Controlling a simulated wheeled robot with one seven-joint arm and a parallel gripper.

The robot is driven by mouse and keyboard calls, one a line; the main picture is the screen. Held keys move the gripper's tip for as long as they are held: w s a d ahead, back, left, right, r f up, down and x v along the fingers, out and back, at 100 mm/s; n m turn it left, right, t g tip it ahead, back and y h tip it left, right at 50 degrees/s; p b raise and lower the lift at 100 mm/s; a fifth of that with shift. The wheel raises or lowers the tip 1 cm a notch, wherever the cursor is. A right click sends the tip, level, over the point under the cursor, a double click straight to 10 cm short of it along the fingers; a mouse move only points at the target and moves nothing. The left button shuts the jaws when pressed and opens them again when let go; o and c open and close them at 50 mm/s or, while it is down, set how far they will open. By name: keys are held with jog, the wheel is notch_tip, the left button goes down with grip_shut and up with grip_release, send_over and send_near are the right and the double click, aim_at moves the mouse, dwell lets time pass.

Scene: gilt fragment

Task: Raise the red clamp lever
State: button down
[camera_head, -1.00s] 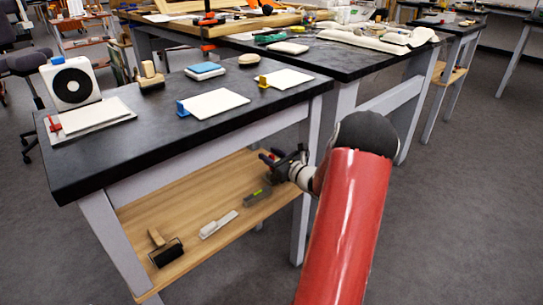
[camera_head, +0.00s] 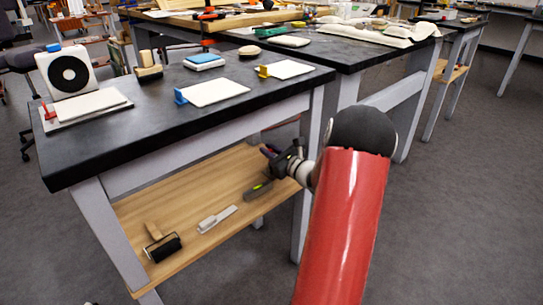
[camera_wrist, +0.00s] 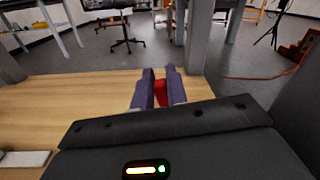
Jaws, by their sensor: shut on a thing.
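A red clamp lever (camera_head: 48,112) is at the left end of a white board (camera_head: 88,108) on the near black table. It is small, and its exact angle is hard to tell. My gripper (camera_head: 268,152) is far to its right, under the tabletop and above the wooden shelf. In the wrist view my gripper (camera_wrist: 156,88) has its purple fingers closed around a small red thing (camera_wrist: 161,93). Most of that thing is hidden by the fingers, so I cannot tell its full shape.
Blue (camera_head: 181,96) and yellow (camera_head: 263,71) clamps sit at two other white boards. A black roller (camera_head: 163,247), a white-handled brush (camera_head: 216,218) and a grey tool (camera_head: 257,190) lie on the wooden shelf (camera_head: 190,195). Table legs flank the shelf. Open floor is at right.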

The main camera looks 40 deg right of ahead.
jog(key=a+f+n+b, duration=0.1)
jog(key=n+b, duration=0.1)
jog(key=b, duration=0.2)
jog(key=a+f+n+b, duration=0.1)
jog(key=n+b, duration=0.1)
jog(key=b, duration=0.2)
jog(key=shift+s+a+b, duration=0.1)
jog(key=shift+a+b, duration=0.1)
jog(key=shift+b, duration=0.2)
jog(key=n+b, duration=0.2)
jog(key=shift+a+f+b, duration=0.1)
jog(key=shift+a+b, duration=0.25)
jog(key=shift+a, duration=0.05)
jog(key=shift+a+f+n+b, duration=0.1)
jog(key=shift+a+n+b, duration=0.15)
jog(key=shift+n, duration=0.3)
jog(key=shift+a+f+n+b, duration=0.1)
jog(key=shift+n+b, duration=0.2)
jog(key=shift+n, duration=0.25)
jog(key=shift+s+a+f+n, duration=0.1)
jog(key=shift+a+f+n, duration=0.15)
jog(key=shift+n, duration=0.65)
jog(key=c, duration=1.4)
grip_release()
jog(key=s, duration=0.7)
jog(key=shift+s+d, duration=0.3)
jog(key=shift+s, duration=0.1)
